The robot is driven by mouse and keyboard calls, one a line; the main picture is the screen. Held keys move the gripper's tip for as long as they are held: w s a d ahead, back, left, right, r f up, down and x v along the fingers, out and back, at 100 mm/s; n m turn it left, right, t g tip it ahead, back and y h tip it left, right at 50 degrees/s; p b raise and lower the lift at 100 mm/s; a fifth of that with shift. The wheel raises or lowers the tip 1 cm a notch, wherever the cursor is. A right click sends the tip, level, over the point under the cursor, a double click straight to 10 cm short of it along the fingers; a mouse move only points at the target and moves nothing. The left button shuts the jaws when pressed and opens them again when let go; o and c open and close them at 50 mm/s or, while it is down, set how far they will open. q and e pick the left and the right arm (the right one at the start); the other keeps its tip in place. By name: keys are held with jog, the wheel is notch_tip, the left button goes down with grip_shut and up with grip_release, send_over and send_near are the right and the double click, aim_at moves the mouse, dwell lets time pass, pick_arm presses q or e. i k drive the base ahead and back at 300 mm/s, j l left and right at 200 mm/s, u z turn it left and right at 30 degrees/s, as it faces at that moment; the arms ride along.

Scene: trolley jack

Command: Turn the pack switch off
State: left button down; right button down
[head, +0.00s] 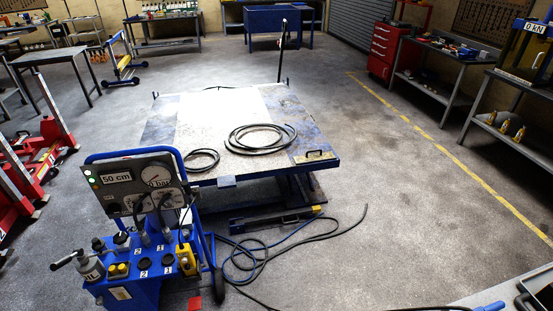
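The blue hydraulic pack (132,289) stands on a wheeled cart at the lower left. Its grey panel (118,181) carries a "50 cm" display (117,177), a round gauge (155,176) reading about 0 bar, and a lit green lamp (96,179) at the left edge. Small dark controls sit low on the panel, but I cannot tell which is the pack switch or its position. On the pack's top are a lever, black caps numbered 1 and 2, and a yellow pendant (187,260). Neither gripper shows in the head view.
A low lift table (215,115) with coiled hoses (262,138) stands behind the pack. Hoses (262,262) lie on the floor to its right. Red jacks (22,175) stand at left. Benches and a red cabinet (383,50) line the right. The floor at centre right is clear.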

aim_at(112, 209)
jog(key=u, duration=1.35)
